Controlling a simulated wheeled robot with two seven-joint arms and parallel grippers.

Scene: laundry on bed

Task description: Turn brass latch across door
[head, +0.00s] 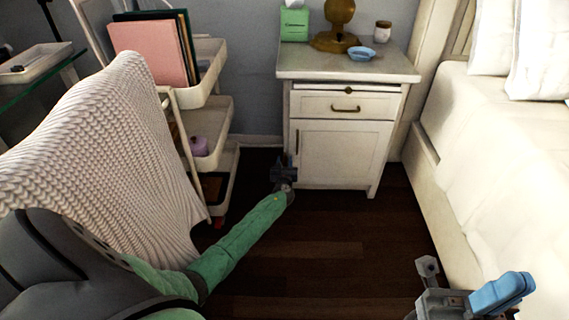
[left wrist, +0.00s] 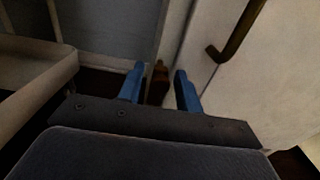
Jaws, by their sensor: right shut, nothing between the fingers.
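The white nightstand's lower door (head: 338,155) is shut in the head view, with a dark upright handle (head: 297,143) near its left side. The handle also shows at the upper right of the left wrist view (left wrist: 237,35). In that view the brass latch (left wrist: 157,84) is a small brown piece at the cabinet's edge, seen between my two blue fingers. My left gripper (head: 284,166) is open at the door's lower left, with gaps beside the latch. In the head view it hides the latch. My right gripper (head: 502,290) is shut and empty at the lower right.
A white shelf cart (head: 205,105) with folders stands left of the nightstand. A knitted blanket (head: 95,160) hangs at the left, near my left arm. The bed (head: 490,170) is on the right. Dark floor (head: 330,250) lies clear before the nightstand.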

